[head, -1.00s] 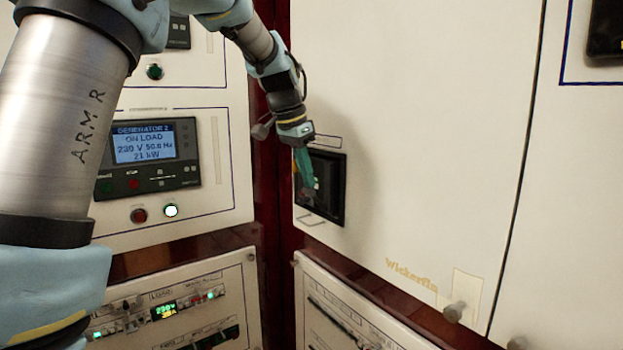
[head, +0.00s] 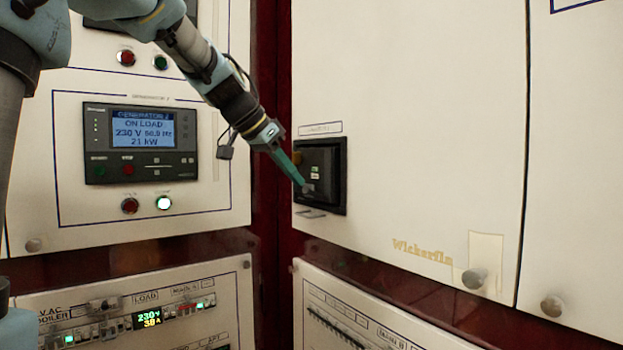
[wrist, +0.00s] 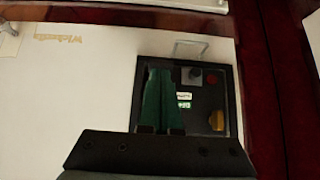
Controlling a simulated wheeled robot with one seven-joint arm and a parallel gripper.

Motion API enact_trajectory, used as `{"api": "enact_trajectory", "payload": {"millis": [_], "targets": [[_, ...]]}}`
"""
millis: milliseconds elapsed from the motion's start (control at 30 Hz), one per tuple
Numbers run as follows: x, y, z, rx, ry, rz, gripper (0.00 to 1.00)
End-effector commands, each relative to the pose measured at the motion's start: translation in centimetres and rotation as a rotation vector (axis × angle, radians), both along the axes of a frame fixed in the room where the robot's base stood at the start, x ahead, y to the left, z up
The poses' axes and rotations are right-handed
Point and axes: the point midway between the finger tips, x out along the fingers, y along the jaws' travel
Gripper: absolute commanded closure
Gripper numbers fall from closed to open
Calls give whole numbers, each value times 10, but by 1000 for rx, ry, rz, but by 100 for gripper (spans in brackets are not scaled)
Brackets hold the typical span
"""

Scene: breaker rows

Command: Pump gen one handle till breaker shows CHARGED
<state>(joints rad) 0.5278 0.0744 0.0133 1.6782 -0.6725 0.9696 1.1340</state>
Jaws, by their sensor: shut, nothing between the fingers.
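The black breaker unit (head: 332,200) is set in the white panel on the right side of the corner, below a small label plate too small to read. In the wrist view the breaker (wrist: 222,146) shows a grey square button (wrist: 191,77), a red button (wrist: 212,79), a white and a green indicator flag (wrist: 184,101), and a yellow-orange part (wrist: 216,121). The flags' words are not legible. I cannot make out the pump handle clearly. My gripper (head: 303,185), with green fingers shut and empty, reaches from the upper left across the breaker's face. Contact cannot be told.
A thin wire bracket (head: 312,214) sticks out under the breaker. At left, the Generator 2 display (head: 143,128) reads ON LOAD, with a red lamp and a lit white-green lamp below. Lower panels jut out beneath.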

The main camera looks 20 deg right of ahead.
Motion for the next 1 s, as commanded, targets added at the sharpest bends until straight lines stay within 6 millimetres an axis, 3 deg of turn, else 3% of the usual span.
{"api": "enact_trajectory", "payload": {"millis": [300, 1000], "targets": [[-1, 4, -10, 3, 3, -2, 100], [-1, 5, -8, 5, 2, -1, 100]]}}
